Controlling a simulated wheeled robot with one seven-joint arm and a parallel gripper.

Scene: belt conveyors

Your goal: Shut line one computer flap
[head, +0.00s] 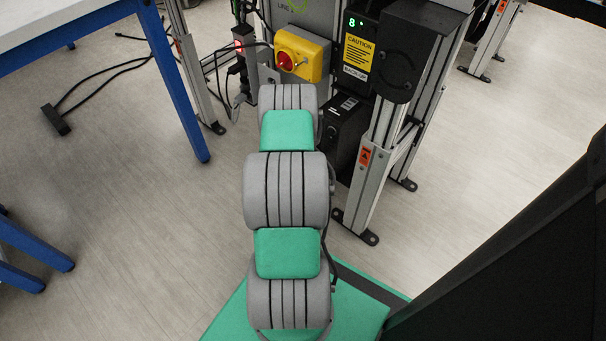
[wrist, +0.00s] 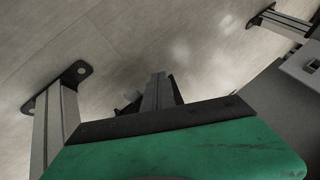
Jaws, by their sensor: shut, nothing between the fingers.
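The line's black computer unit (head: 361,50) stands beneath the conveyor at the top of the head view. It carries a yellow caution label and a lit green 8. I cannot make out its flap or tell how it stands. My arm reaches toward the equipment and hides its own end in the head view. In the wrist view my gripper (wrist: 158,80) is shut and empty, pointing over bare floor. It touches nothing that I can see.
A yellow switch box (head: 304,53) with a red knob is just beyond my arm. Below the computer is a black box (head: 345,130) beside a metal conveyor leg (head: 367,190). A blue-legged table (head: 75,35) stands left; cables lie on the floor.

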